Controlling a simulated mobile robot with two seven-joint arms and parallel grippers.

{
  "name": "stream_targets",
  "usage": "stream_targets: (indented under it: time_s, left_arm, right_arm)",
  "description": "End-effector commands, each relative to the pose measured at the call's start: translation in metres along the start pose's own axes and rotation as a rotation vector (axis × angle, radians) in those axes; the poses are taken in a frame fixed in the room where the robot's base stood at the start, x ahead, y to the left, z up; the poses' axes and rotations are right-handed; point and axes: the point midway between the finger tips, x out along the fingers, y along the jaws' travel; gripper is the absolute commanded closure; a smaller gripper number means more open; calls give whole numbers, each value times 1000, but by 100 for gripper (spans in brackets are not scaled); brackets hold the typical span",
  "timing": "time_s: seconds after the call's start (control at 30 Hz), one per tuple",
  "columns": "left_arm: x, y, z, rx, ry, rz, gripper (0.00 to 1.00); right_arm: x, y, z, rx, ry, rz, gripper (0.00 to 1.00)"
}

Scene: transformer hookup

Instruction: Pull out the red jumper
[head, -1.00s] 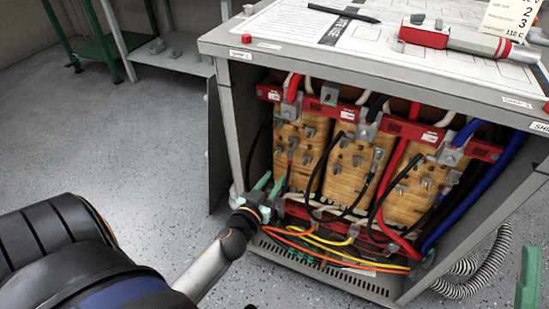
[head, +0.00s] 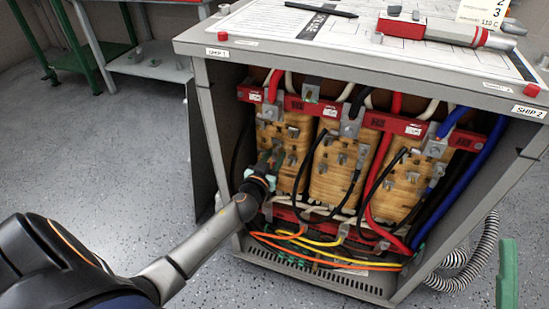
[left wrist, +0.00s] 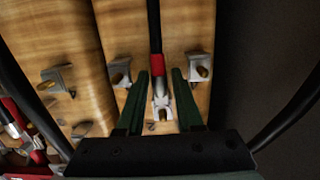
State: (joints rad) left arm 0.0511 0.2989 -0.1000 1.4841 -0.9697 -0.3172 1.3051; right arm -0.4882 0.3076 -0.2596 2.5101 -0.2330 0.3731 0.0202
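In the head view my left gripper (head: 268,164) is in front of the leftmost coil (head: 292,133) and hides the lug. A green piece at the lower right, probably part of my right gripper (head: 507,275), shows too little to tell its state.
The cabinet (head: 206,130) frames several coils, with black leads and a red cable (head: 378,180) across them. Orange and yellow cables (head: 310,253) run along the bottom. A red-and-grey tool (head: 430,32) and a pen (head: 320,9) lie on top.

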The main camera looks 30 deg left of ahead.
Motion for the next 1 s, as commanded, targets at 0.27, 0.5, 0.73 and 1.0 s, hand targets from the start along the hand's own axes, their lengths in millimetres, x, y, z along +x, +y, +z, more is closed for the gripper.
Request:
stream_targets:
  time_s: [0.27,0.5,0.73,1.0]
  left_arm:
    - [1,0,0,0,0,0,66]
    - [0,0,0,0,0,1,93]
    - [0,0,0,0,0,1,100]
    - [0,0,0,0,1,1,93]
  right_arm:
    - [0,0,0,1,-1,0,50]
    - [0,0,0,1,-1,0,50]
    - [0,-1,0,2,0,0,50]
    - [0,0,0,3,0,2,50]
